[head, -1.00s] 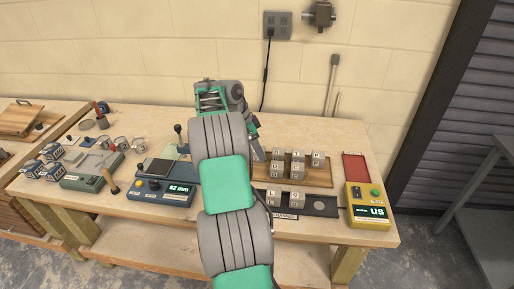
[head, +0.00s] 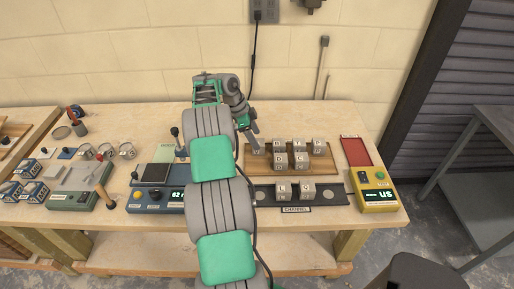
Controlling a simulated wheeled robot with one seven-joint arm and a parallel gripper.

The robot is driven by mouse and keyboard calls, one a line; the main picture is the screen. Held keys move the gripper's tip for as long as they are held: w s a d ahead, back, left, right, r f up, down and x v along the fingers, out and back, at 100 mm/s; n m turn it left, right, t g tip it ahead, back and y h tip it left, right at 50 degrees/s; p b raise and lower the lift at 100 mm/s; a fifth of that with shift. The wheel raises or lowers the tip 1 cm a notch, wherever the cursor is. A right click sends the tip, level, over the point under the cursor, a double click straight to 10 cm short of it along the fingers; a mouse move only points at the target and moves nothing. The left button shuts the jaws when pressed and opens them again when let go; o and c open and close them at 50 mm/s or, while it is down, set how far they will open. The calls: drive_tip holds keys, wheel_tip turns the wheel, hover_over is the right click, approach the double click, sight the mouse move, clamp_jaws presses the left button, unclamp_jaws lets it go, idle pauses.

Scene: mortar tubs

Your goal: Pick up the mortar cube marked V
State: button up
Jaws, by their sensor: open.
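Small grey lettered mortar cubes (head: 298,146) stand in two rows on a wooden board (head: 322,171) right of my arm. The letters are too small to read surely, so I cannot tell which cube is marked V. My gripper (head: 254,141) is open and points down at the left end of the back row. Its tips are close to the leftmost cube (head: 258,149), partly in front of it; I cannot tell whether they touch it. Two more cubes, one seemingly marked L (head: 283,190), stand on the dark channel strip (head: 342,197) in front.
A yellow device (head: 376,195) with a lit display and a red tray (head: 356,152) stand at the right. A blue device (head: 150,200) with a lever stands left of my arm. Jars, blue boxes and a green-grey device (head: 75,198) fill the left. Bare bench lies behind the board.

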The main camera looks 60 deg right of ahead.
drive_tip(key=x, duration=0.4)
drive_tip(key=shift+w+p, duration=0.1)
drive_tip(key=shift+p, duration=0.2)
clamp_jaws()
idle(0.3)
